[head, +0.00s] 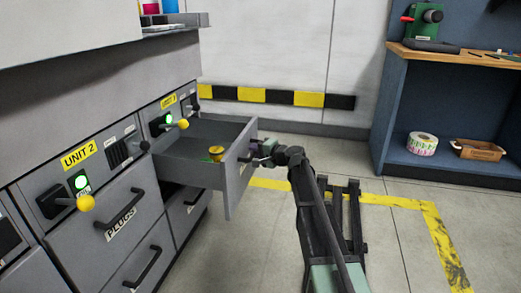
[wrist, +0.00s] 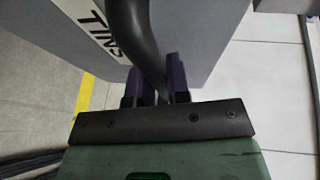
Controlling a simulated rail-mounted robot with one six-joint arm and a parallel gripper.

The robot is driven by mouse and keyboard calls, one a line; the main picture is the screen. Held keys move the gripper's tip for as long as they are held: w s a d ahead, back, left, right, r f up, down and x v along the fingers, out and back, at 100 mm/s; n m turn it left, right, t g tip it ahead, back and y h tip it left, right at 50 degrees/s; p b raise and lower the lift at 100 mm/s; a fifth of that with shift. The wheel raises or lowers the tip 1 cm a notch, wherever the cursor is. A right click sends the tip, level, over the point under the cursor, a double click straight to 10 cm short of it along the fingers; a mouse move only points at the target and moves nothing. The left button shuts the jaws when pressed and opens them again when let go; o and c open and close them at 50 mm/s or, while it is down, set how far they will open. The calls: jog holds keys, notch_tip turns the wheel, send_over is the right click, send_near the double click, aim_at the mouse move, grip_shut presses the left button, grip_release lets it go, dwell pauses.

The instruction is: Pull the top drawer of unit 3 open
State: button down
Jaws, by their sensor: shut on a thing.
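The top drawer (head: 236,178) of the unit to the right of unit 2 stands well out from its cabinet in the head view. The yellow label (head: 168,101) above it is too small to read surely. A small yellow object (head: 215,152) sits inside. My gripper (head: 261,152) is at the outer face of the drawer front. In the wrist view, the purple fingers of my gripper (wrist: 158,88) are on either side of the dark curved handle (wrist: 143,45), shut on it. A white label reading TINS (wrist: 97,22) is beside the handle.
Unit 2 (head: 77,157) with its PLUGS drawer (head: 115,215) is shut at left. A lower drawer (head: 188,207) is below the open one. A blue bench (head: 390,120) stands at right. Yellow tape (head: 400,203) marks clear floor between.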

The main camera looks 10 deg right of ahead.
dwell(0.3)
jog(key=c, duration=1.1)
grip_release()
jog(key=p+v, duration=0.2)
jog(key=v, duration=0.8)
jog(key=shift+s+d, duration=0.25)
jog(key=shift+s, duration=0.05)
